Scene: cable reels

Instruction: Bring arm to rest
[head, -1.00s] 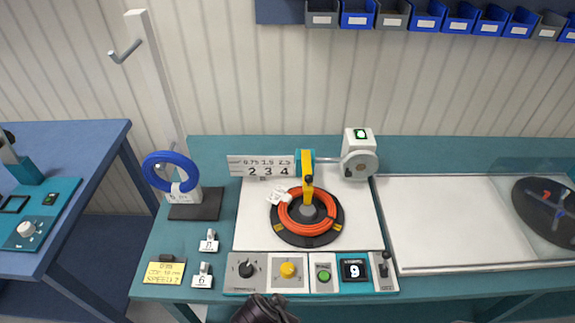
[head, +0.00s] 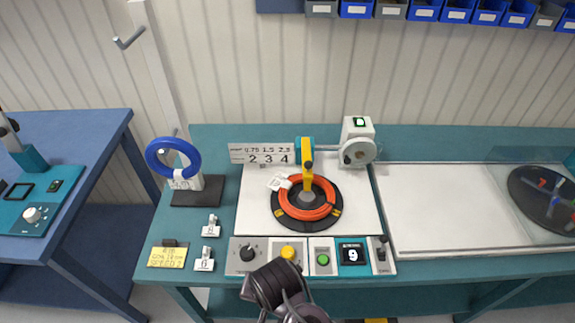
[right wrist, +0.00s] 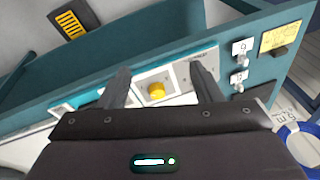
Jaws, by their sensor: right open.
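My right gripper (right wrist: 160,78) is open and empty in the right wrist view, its two dark fingers apart. The yellow knob (right wrist: 155,91) on the control panel shows between the fingers, with no visible contact. In the head view my dark right arm end (head: 272,286) is in front of the panel's near edge, below the yellow knob (head: 289,252); its fingertips cannot be made out there. My left gripper is in neither current view.
The teal bench holds an orange cable coil (head: 309,208) on a black reel, a blue coil (head: 173,158) on a stand, a white dispenser (head: 358,141) and small tags. A long white tray (head: 440,205) lies at right. A blue table (head: 65,150) stands at left.

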